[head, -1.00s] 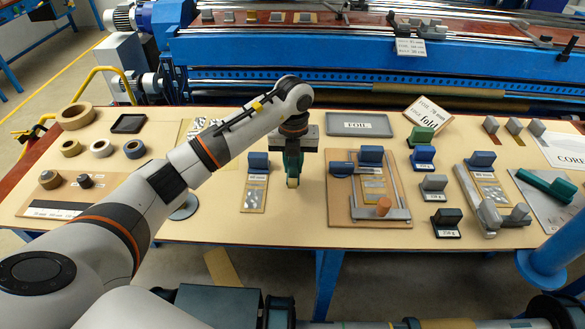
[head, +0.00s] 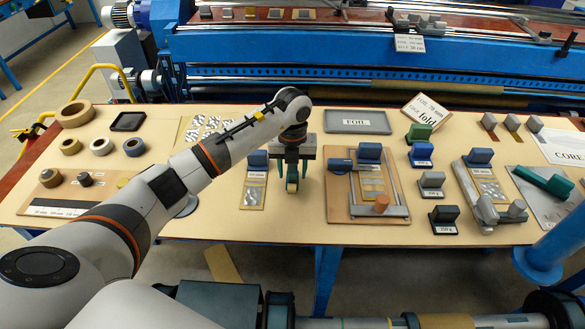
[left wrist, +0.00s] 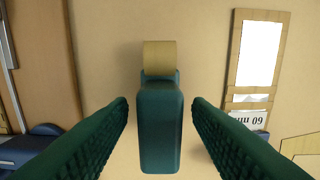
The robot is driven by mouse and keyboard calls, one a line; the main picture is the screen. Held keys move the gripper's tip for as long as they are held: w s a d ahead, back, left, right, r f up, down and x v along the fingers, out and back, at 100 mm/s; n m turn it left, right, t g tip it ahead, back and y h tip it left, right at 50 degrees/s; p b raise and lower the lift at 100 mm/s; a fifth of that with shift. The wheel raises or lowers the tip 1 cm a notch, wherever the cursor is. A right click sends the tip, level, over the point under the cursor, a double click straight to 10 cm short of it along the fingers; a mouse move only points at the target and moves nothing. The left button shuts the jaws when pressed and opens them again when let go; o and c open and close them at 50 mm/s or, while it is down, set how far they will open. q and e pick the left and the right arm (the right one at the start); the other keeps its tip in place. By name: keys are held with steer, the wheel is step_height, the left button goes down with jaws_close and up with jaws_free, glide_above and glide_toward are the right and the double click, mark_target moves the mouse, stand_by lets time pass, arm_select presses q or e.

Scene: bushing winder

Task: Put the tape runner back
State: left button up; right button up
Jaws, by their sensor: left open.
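The tape runner (left wrist: 160,125) has a teal-green body and a tan roll (left wrist: 159,58) at one end. In the head view the tape runner (head: 292,183) is at the table's middle, between the fingers of my left gripper (head: 292,172). It appears to rest on the tabletop. In the left wrist view the two green fingers of my left gripper (left wrist: 160,130) stand apart on either side of the body, with a gap on each side. The gripper is open. My right gripper is not in view.
A 60 mm card with a blue-topped block (head: 257,160) lies just left of the gripper. A brown board with a metal frame (head: 338,208) lies to the right. A grey FOIL tray (head: 357,130) is behind. Bare tabletop (head: 290,222) lies in front.

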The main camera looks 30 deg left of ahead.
mark_target(293, 168)
arm_select(q)
steer(key=shift+r, duration=0.35)
step_height(293, 168, up, 12)
steer(key=b, duration=0.3)
steer(key=shift+f, duration=0.2)
